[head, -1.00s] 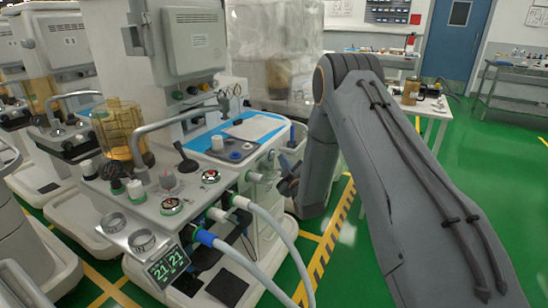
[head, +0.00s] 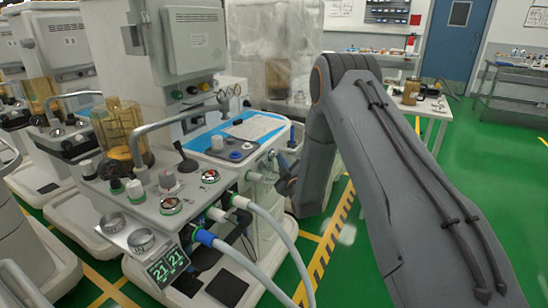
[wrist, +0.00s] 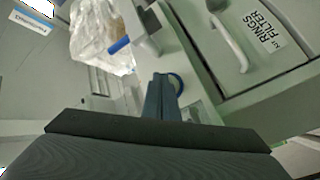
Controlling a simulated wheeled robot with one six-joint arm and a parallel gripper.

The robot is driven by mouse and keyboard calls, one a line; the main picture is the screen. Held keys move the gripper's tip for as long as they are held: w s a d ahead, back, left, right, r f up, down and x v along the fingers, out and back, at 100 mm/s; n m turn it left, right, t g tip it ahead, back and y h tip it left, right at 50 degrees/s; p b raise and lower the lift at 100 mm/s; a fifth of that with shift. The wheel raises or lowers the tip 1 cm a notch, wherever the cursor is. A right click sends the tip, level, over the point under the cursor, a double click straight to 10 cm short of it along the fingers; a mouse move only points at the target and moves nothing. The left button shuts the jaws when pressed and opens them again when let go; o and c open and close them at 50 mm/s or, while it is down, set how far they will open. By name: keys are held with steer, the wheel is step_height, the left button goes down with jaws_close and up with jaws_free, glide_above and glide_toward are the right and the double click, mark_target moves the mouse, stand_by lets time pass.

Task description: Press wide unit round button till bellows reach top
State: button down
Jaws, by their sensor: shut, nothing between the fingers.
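The wide anaesthesia unit (head: 150,215) stands at the left of the head view. On its top is an amber clear bellows cylinder (head: 118,135); the bellows inside cannot be made out clearly. Its front deck carries round knobs and dials, such as a grey knob (head: 167,179) and a red-and-white dial (head: 171,205). I cannot tell which part is the round button.
Corrugated hoses (head: 265,225) hang from the unit's front. A plastic-draped object (head: 275,60) stands behind. More units (head: 40,110) stand at left; green floor (head: 480,180) is clear at right.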

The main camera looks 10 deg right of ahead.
steer(key=shift+w+a, duration=0.3)
steer(key=shift+a, duration=0.15)
stand_by(1.4)
steer(key=shift+s+d, duration=0.6)
steer(key=shift+d, duration=0.15)
steer(key=shift+d, duration=0.1)
steer(key=shift+s+d+p, duration=0.4)
steer(key=shift+s+d, duration=0.35)
steer(key=shift+d, duration=0.25)
steer(key=shift+s+d+p, duration=0.35)
steer(key=shift+s+d, duration=0.35)
steer(key=shift+d, duration=0.25)
stand_by(1.9)
